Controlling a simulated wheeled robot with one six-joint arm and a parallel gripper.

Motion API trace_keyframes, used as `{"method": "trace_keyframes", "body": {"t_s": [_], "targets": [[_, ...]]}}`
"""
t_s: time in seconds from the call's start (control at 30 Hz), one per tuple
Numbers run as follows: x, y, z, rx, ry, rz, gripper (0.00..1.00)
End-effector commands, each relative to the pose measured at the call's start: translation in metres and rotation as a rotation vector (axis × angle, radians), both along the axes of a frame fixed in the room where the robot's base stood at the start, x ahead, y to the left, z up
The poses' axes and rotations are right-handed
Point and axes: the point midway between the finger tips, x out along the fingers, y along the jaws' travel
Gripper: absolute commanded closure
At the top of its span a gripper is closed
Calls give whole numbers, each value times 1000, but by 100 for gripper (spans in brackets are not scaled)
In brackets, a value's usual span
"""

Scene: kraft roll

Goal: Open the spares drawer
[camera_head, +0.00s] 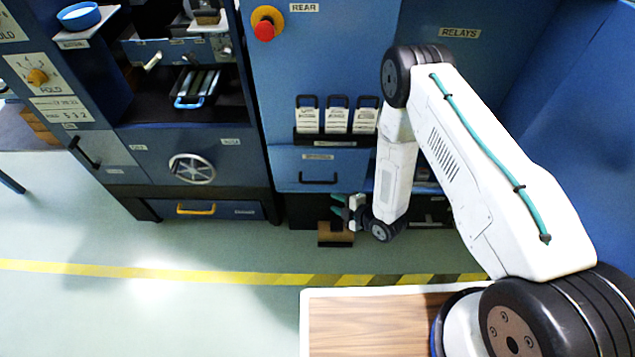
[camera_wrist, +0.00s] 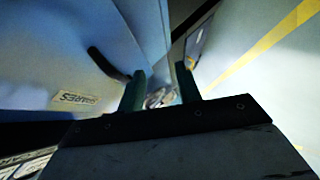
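The spares drawer (camera_head: 290,168) has a blue front with a small label and a black bar handle (camera_head: 318,181). It looks shut in the head view. My gripper (camera_head: 338,208) is just below and right of the handle in the head view. In the wrist view my gripper (camera_wrist: 160,85) has its two green fingers apart, with no handle between them. Whether a finger touches the handle is unclear.
Several white cards (camera_head: 337,120) stand in a black rack above the drawer. A red knob (camera_head: 265,29) is higher on the panel. Open floor (camera_head: 230,245) lies in front of the cabinets.

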Motion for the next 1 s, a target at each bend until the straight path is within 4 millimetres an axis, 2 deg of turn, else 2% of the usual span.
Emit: {"method": "trace_keyframes", "body": {"t_s": [0.03,0.1,0.3,0.8,1.0], "targets": [[-4,4,1,25,-79,23,66],[4,9,20,38,-213,48,66],[10,14,42,51,-390,68,66],[59,60,34,51,-401,69,66],[65,66,32,50,-398,67,66]]}}
